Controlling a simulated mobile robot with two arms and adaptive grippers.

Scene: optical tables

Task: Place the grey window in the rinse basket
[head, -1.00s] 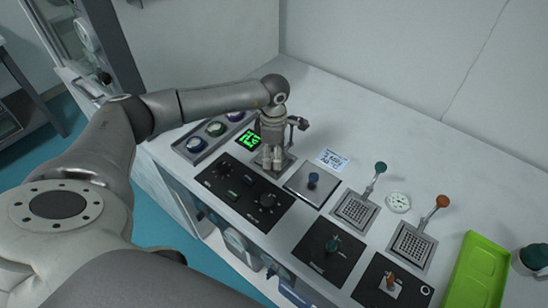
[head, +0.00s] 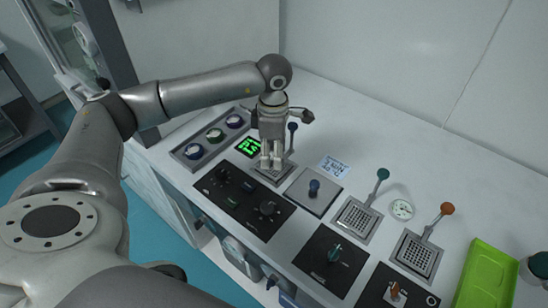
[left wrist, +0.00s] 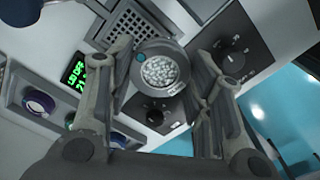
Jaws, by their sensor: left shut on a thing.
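My left gripper (head: 271,162) points down over a perforated metal basket (head: 273,175) with a dark blue-knobbed handle (head: 292,127). In the left wrist view it is shut on the grey window (left wrist: 159,72), a round grey-rimmed disc with a bright speckled face, between its fingers. The window is too small to make out in the head view. The basket also shows in the left wrist view (left wrist: 128,24), beyond the window. Two similar baskets stand to the right, one with a green knob (head: 357,217), one with an orange knob (head: 417,257). My right gripper is not in view.
A grey tray (head: 188,152) holds round coloured-rim pieces, beside a green-lit display (head: 250,147). Black control panels (head: 241,203) line the front. A blue-knobbed plate (head: 314,190), a card (head: 335,166), a round dial (head: 402,208) and a green tray (head: 488,280) lie rightward. The back is clear.

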